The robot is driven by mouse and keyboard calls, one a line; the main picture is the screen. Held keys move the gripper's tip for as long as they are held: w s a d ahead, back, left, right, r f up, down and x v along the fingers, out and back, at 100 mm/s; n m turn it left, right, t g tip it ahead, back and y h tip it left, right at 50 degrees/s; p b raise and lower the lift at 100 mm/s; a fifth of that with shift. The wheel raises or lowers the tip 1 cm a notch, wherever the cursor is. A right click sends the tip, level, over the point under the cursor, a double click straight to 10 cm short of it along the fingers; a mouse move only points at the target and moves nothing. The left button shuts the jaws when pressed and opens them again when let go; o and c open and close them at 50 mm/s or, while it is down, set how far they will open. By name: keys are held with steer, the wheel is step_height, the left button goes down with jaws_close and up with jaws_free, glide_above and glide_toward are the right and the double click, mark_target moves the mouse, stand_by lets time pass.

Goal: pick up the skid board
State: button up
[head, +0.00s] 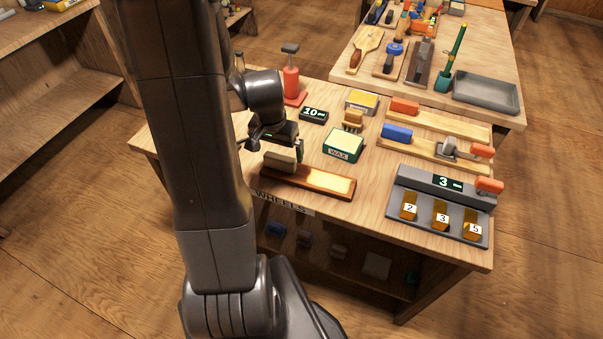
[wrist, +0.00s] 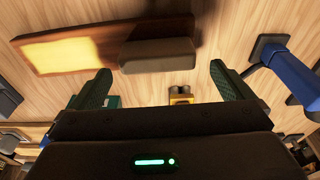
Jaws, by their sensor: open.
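A long board (head: 325,183) with a red-brown rim and a pale yellow face, which I take to be the skid board, lies near the front edge of the workbench. A greyish-tan block (head: 280,161) sits at its left end. In the wrist view the board (wrist: 60,48) is at upper left and the block (wrist: 158,57) is at top centre. My gripper (head: 285,143) hangs just behind and above the block, partly hidden by its own wrist. In the wrist view its two green-padded fingers (wrist: 158,82) are spread, with nothing held between them.
A green wax box (head: 343,146), a brush (head: 352,121) and a small "10" display (head: 313,115) stand behind the board. A red upright tool (head: 291,85) is at the back left. A grey rack (head: 430,190) with numbered brass pieces is at right. Bare bench lies between.

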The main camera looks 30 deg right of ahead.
mark_target(279, 157)
steer(key=shift+d+f, duration=0.15)
steer(key=shift+f, duration=1.85)
steer(key=c, duration=1.2)
steer(key=shift+r, duration=0.15)
